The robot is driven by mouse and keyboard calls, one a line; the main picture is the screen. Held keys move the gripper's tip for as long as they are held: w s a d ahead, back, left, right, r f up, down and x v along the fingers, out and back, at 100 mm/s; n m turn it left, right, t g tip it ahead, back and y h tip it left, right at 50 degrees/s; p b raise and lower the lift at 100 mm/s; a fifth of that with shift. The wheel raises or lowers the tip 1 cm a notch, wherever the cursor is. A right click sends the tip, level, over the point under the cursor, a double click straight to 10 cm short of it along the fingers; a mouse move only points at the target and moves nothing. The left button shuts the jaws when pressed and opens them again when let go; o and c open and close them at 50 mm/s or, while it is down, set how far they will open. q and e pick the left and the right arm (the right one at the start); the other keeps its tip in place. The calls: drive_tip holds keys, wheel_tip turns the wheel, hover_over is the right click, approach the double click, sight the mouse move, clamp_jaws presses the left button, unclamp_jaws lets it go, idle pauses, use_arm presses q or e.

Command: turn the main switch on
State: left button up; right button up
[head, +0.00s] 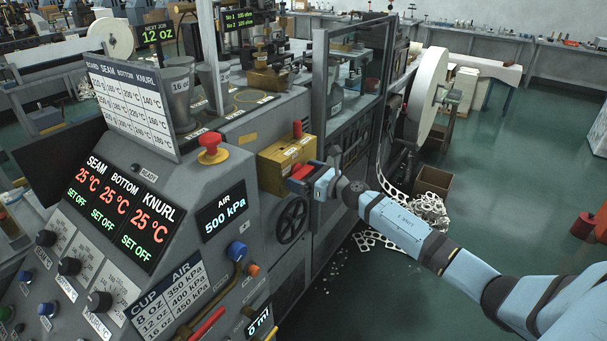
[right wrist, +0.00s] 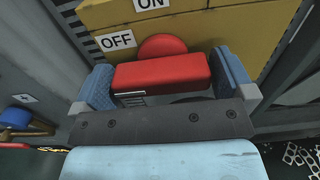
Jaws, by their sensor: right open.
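The main switch is a yellow box (head: 280,168) on the machine's side, with a red handle (head: 302,172). In the right wrist view the red handle (right wrist: 160,72) lies crosswise in front of a round red hub, below the OFF label (right wrist: 117,40); the ON label (right wrist: 150,3) is higher, at the top edge. My right gripper (head: 312,178) is at the handle. In the right wrist view its two blue fingers (right wrist: 168,88) stand open on either side of the handle, with narrow gaps visible. My left gripper is not in view.
A black handwheel (head: 291,220) is just below the box. A red mushroom button (head: 211,148) on a yellow base sits to the left. A glazed cabinet (head: 345,90) stands behind the gripper, and scrap webbing (head: 428,208) lies on the floor. Open floor is to the right.

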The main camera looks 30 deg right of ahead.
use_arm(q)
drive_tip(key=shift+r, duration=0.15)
use_arm(e)
drive_tip(key=c, duration=0.6)
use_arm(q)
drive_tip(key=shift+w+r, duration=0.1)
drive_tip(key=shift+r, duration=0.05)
